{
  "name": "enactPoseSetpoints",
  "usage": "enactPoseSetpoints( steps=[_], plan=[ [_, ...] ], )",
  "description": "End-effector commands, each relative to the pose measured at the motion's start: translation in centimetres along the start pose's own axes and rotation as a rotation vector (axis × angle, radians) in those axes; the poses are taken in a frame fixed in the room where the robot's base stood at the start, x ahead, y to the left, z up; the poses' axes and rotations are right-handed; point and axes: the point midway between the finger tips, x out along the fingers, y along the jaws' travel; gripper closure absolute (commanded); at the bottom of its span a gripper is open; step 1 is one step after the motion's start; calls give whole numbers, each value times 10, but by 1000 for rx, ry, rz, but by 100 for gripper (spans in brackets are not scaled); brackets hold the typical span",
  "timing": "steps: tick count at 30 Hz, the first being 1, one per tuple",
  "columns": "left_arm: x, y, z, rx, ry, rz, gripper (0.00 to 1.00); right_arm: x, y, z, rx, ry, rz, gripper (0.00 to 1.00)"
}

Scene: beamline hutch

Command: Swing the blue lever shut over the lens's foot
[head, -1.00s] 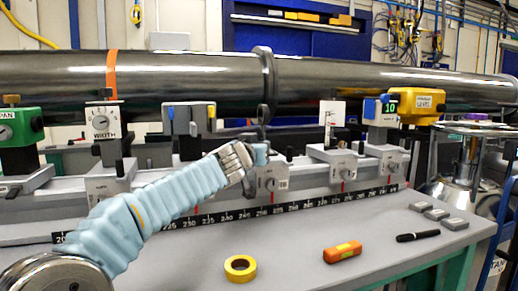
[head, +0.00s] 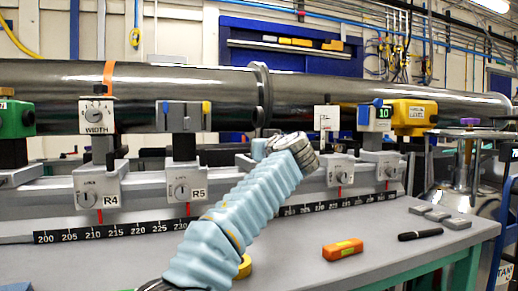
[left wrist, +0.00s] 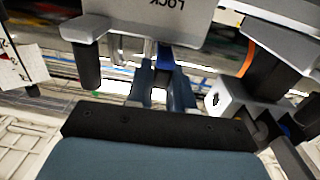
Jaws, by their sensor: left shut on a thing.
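In the left wrist view my left gripper (left wrist: 163,91) has its two blue-grey fingers close together on the blue lever (left wrist: 165,54), which shows as a darker blue piece between them. The lever sits under the edge of a grey carriage (left wrist: 185,20) with upside-down LOCK lettering. How far the lever is swung cannot be told. In the head view my light blue left arm crosses the rail, and its wrist hides the fingers, the lever and most of that carriage. The lens and its foot cannot be made out clearly. My right gripper is not in view.
Carriages R4 (head: 100,192) and R5 (head: 184,185) stand left of my arm, other carriages right of it. A dark beam pipe (head: 180,85) runs behind. An orange tool (head: 343,249), black marker (head: 420,234) and partly hidden yellow tape (head: 244,267) lie on the bench.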

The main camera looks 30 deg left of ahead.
Motion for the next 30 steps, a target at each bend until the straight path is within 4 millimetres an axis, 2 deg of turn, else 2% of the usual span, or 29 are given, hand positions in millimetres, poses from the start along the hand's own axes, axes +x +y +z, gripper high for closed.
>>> enactPoseSetpoints(
  steps=[6,20,21,24,30],
  plan=[
    [0,2,-2,0,3,-55,100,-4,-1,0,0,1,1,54],
    [0,2,-2,-1,5,-66,100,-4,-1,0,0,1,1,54],
    [0,2,-2,-1,5,-66,74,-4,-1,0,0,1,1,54],
    [0,2,-2,-1,4,-67,58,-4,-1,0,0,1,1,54],
    [0,2,-1,0,2,-67,57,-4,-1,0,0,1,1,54]
  ],
)
